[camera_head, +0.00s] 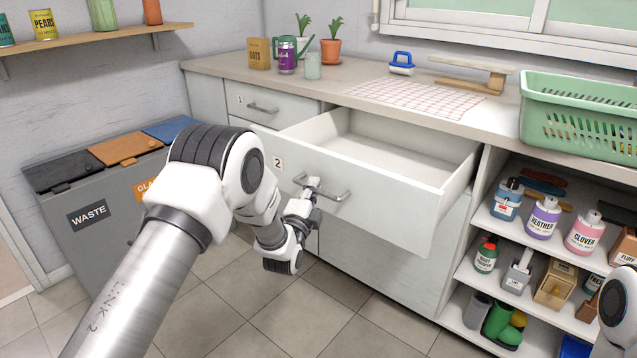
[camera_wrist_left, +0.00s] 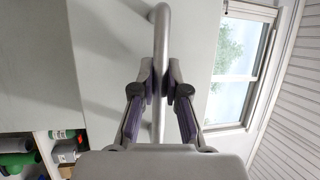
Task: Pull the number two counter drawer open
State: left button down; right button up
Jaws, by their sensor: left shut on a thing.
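The number two drawer (camera_head: 365,185) is a white drawer, pulled well out from the counter, with its empty inside showing. A "2" label (camera_head: 278,163) is on its front. Its grey bar handle (camera_head: 338,195) is partly hidden by my left gripper (camera_head: 308,190), which is shut on it. In the left wrist view the handle bar (camera_wrist_left: 162,40) runs upright between the two fingers of my left gripper (camera_wrist_left: 160,78), with the pale drawer front (camera_wrist_left: 110,60) behind. My right gripper is out of view.
The number one drawer (camera_head: 265,108) is shut at the left. Waste bins (camera_head: 85,215) stand at the left. Open shelves with bottles (camera_head: 540,217) are at the right, and a green basket (camera_head: 580,115) is on the counter. The tiled floor (camera_head: 345,320) before the drawer is clear.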

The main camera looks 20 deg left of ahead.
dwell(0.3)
pick_arm(q)
jog(key=c, duration=1.2)
grip_release()
jog(key=shift+s, duration=0.1)
jog(key=s, duration=0.4)
jog(key=s+f, duration=0.1)
jog(key=s, duration=0.2)
jog(key=s+f, duration=0.1)
jog(key=s, duration=0.3)
jog(key=shift+s+d+f, duration=0.1)
jog(key=shift+s+d, duration=0.2)
jog(key=shift+s, duration=0.05)
